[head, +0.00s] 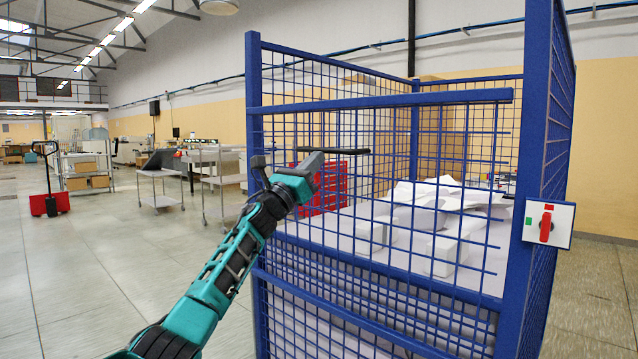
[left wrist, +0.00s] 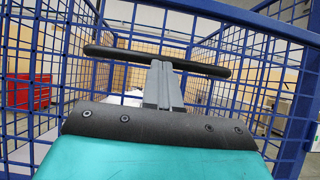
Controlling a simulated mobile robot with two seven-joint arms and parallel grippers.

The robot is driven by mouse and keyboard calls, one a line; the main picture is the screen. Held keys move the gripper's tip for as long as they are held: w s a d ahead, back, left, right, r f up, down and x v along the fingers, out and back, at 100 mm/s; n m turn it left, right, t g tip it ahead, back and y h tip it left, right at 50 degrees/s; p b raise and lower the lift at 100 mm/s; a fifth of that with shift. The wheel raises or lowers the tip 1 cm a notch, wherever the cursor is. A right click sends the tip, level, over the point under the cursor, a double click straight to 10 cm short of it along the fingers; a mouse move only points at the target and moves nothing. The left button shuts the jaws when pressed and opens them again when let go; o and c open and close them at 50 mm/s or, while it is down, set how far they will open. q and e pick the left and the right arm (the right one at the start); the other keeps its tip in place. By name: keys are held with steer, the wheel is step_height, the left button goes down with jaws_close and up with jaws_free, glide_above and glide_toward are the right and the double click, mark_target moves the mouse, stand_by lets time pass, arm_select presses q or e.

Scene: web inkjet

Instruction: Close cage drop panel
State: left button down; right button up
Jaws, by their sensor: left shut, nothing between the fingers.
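The blue wire cage (head: 533,130) stands in front of me on the right in the head view. Its drop panel shows as a blue top bar (head: 390,102) with wire mesh below it, across the front opening. I cannot tell whether the panel is latched. My left gripper (head: 320,160) is shut and empty, in front of the mesh near the left side, below the top bar. A dark crosswise bar shows at its tip. In the left wrist view the shut grey fingers (left wrist: 163,88) meet behind this bar, with blue mesh beyond. Contact with the panel is unclear. My right gripper is out of view.
A white box with a red switch (head: 547,224) is on the right front post. Inside the cage, white paper sheets (head: 440,195) lie on a pale stack. Red crates (head: 325,180) show behind the mesh.

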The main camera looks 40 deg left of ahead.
arm_select(q)
step_height(320, 180, up, 18)
steer(key=p, duration=0.9)
steer(key=shift+f+p, duration=0.2)
steer(key=shift+p, duration=0.2)
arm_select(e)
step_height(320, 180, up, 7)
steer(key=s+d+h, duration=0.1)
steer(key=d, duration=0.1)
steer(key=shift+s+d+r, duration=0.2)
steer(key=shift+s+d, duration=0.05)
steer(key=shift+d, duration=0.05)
arm_select(q)
steer(key=w+f+b+v, duration=0.1)
steer(key=f+b+v, duration=0.1)
steer(key=b+v, duration=0.5)
steer(key=shift+f+v, duration=0.25)
steer(key=shift+v, duration=2.55)
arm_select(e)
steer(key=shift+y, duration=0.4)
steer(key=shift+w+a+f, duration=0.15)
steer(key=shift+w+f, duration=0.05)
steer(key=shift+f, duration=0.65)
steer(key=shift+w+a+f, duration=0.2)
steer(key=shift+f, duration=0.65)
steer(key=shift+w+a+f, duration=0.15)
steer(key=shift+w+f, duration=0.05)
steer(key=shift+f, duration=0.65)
